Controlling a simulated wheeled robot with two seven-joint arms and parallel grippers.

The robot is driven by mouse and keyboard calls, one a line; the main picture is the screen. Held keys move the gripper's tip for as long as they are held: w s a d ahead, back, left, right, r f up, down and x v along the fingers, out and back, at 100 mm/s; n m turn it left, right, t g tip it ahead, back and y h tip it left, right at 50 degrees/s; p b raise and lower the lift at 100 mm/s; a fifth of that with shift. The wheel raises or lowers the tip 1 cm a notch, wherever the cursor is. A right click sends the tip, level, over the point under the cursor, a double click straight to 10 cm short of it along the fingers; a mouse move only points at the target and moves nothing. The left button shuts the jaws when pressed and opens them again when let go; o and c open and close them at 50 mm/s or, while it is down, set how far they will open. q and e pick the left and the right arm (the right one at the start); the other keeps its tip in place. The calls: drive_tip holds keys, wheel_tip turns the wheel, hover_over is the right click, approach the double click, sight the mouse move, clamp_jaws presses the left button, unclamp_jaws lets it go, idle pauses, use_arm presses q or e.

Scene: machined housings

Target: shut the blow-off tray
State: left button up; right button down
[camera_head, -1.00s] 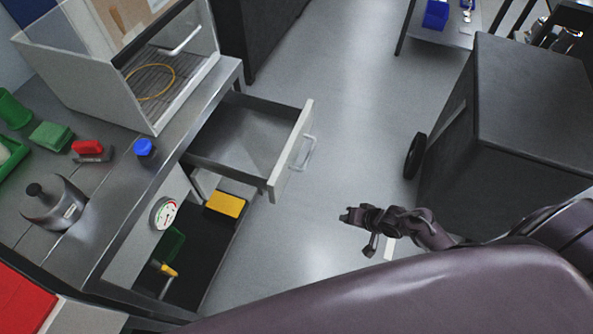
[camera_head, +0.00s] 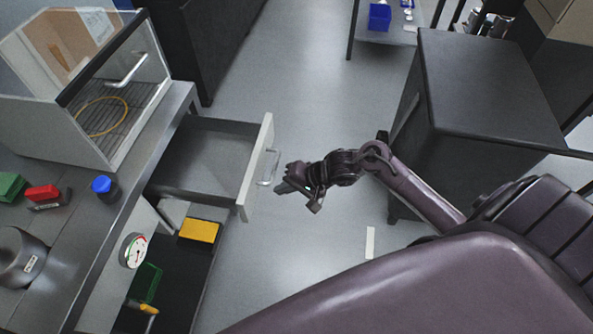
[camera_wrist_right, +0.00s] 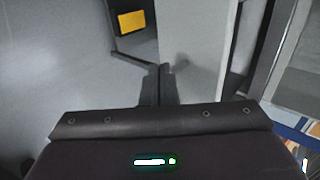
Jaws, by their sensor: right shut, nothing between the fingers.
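The blow-off tray (camera_head: 205,152) is a drawer with a grey inside and a pale front, pulled well out from under the bench at left. Its bar handle (camera_head: 270,167) faces my right gripper (camera_head: 281,188). That gripper is shut and empty, close to the handle at its near end; whether it touches cannot be told. In the right wrist view the shut fingers (camera_wrist_right: 160,84) point toward a pale panel (camera_wrist_right: 195,45), which looks like the tray front. The handle is not clear there. My left gripper is not in view.
The metal bench (camera_head: 95,225) holds a clear-fronted cabinet (camera_head: 70,125), a blue-capped jar (camera_head: 104,188) and a gauge (camera_head: 133,250) on its front. A yellow box (camera_head: 199,231) lies on the lower shelf. A dark cabinet (camera_head: 490,90) stands at right.

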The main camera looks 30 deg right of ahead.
sight(254, 189)
use_arm(q)
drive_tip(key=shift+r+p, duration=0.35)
drive_tip(key=shift+p, duration=0.05)
use_arm(e)
drive_tip(key=shift+w+a+f, duration=0.2)
drive_tip(key=shift+w+a, duration=0.35)
drive_tip(key=shift+a, duration=0.15)
drive_tip(key=shift+w+a+f, duration=0.25)
drive_tip(key=shift+w+a, duration=0.35)
drive_tip(key=shift+a, duration=0.05)
drive_tip(key=shift+w+a+f, duration=0.2)
drive_tip(key=shift+w+a, duration=0.35)
drive_tip(key=shift+a, duration=0.15)
